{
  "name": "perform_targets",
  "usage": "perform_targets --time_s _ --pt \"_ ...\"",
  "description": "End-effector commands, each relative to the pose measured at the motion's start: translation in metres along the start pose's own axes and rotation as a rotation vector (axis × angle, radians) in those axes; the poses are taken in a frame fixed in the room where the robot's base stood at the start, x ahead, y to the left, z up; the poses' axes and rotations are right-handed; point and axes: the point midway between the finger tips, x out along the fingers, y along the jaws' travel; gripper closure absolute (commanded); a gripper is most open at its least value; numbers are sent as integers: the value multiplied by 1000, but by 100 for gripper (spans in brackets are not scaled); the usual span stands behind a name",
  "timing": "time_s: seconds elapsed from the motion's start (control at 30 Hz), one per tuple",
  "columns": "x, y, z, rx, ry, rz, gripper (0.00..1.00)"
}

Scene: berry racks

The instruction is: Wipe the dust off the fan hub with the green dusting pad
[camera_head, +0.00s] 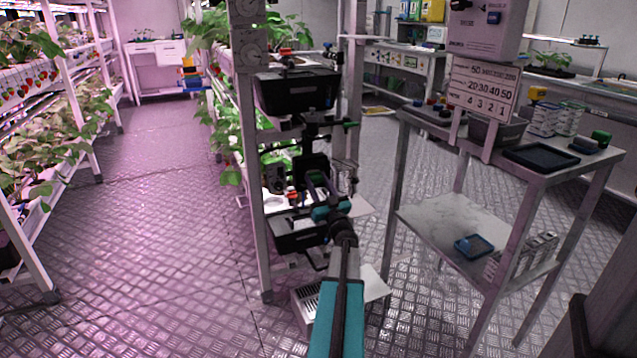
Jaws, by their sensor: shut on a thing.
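My arm reaches up from the bottom centre to a rack post, with teal and dark links. My gripper (318,180) is at its far end, in front of the dark equipment on the rack. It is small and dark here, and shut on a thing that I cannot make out. I cannot pick out the fan hub or any dust on it among the dark parts around the gripper. I cannot clearly identify the green dusting pad.
Dark bins (298,90) hang on the rack close above and below my gripper. A grey cart (440,212) with trays and a white number sign (484,90) stands to the right. Plant racks line the left. The left aisle floor (150,220) is clear.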

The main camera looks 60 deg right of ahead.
Motion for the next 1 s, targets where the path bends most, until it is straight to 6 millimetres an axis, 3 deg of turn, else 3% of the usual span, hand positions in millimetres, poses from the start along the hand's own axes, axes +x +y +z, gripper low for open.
perform_targets --time_s 0.7,1.0 --pt "2 -35 1 0 1 -3 79" --pt "3 -37 2 -1 0 -3 79"
